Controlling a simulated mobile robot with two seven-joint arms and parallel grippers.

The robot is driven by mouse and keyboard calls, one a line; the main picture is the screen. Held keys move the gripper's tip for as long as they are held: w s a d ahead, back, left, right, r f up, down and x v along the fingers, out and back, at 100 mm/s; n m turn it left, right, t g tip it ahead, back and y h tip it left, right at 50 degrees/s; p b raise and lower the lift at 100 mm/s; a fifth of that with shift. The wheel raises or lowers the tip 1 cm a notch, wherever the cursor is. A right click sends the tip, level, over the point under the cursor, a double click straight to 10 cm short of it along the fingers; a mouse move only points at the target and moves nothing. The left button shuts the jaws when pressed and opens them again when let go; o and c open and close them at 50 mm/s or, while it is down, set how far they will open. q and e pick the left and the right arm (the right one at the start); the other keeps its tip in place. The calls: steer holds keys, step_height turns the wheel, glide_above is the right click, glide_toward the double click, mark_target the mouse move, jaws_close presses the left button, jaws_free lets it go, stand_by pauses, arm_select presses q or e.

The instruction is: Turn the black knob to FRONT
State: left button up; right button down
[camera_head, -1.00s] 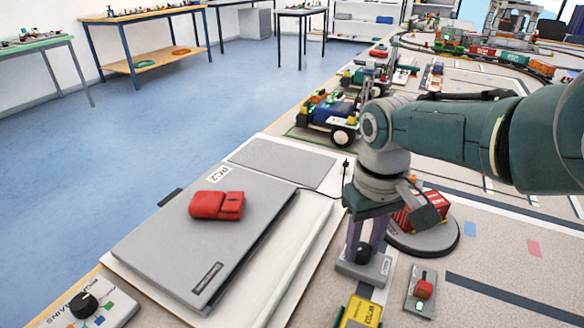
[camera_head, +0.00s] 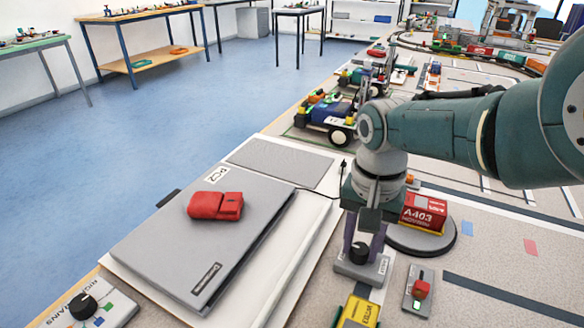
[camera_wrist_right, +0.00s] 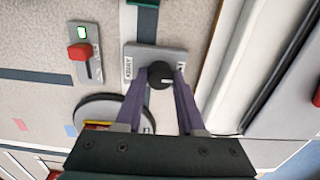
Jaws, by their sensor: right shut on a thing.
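A black knob (camera_head: 359,252) sits on a small grey base (camera_head: 372,270) at the table's near part. My right gripper (camera_head: 362,245) points down over it, its purple fingers on either side. In the right wrist view the fingertips are shut on the black knob (camera_wrist_right: 160,75), which has a pale pointer mark. The lettering on the base is too blurred to read surely. A second black knob (camera_head: 83,306) is on a white panel at the lower left, apart from the gripper. My left gripper is out of view.
A red container (camera_head: 424,212) stands on a round grey turntable (camera_head: 443,246) close behind my right gripper. A grey box with a red switch (camera_head: 421,290) is at right; a yellow block (camera_head: 358,311) is in front. A closed laptop (camera_head: 190,250) with a red pouch (camera_head: 215,205) lies left.

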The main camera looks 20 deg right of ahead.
mark_target(361, 249)
steer(key=shift+r+m, duration=0.1)
steer(key=shift+m, duration=0.2)
steer(key=c, duration=0.5)
jaws_free()
step_height(361, 249, up, 10)
steer(key=p, duration=0.9)
